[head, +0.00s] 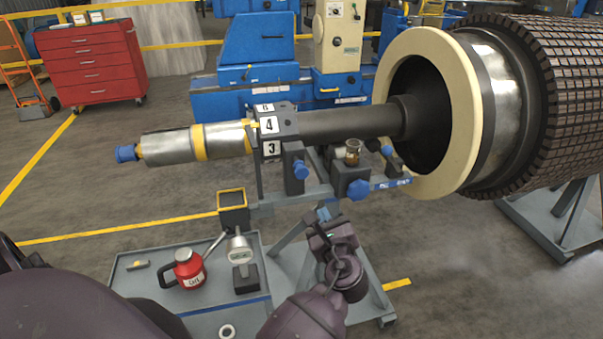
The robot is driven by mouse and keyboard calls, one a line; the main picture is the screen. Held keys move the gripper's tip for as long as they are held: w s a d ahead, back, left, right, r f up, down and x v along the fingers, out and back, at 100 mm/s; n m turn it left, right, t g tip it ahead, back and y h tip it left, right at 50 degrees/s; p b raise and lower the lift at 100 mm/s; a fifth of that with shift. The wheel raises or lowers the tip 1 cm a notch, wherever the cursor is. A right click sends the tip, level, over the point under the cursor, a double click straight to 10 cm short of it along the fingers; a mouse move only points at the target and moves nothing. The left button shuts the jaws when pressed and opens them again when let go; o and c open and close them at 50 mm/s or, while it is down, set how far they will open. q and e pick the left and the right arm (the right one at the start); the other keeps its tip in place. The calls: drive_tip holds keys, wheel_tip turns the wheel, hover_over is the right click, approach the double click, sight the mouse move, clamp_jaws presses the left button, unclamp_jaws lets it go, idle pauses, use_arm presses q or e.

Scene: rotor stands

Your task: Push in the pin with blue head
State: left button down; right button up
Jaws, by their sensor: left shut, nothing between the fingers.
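Several blue-headed parts show on the rotor stand. A blue head (301,169) sticks out of a dark block below the numbered collar (269,125). A larger blue knob (358,189) is on the block to its right. A blue end piece (126,153) is at the left tip of the rotor shaft (345,122). I cannot tell for certain which is the pin, or how deep it sits. My left gripper (324,214) is shut and empty, below and between the first two blue heads, apparently apart from both. My right gripper is not in view.
The big rotor body (550,90) fills the right. Open floor lies at left.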

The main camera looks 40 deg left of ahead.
use_arm(q)
drive_tip(key=m+y, duration=0.1)
drive_tip(key=m, duration=0.2)
approach(302, 174)
drive_tip(key=shift+g, duration=0.4)
drive_tip(key=x, duration=0.6)
drive_tip(key=shift+w+a+r, duration=0.1)
drive_tip(key=shift+w+r, duration=0.05)
drive_tip(key=shift+w, duration=0.1)
drive_tip(key=shift+w+a, duration=0.3)
drive_tip(key=shift+a, duration=0.15)
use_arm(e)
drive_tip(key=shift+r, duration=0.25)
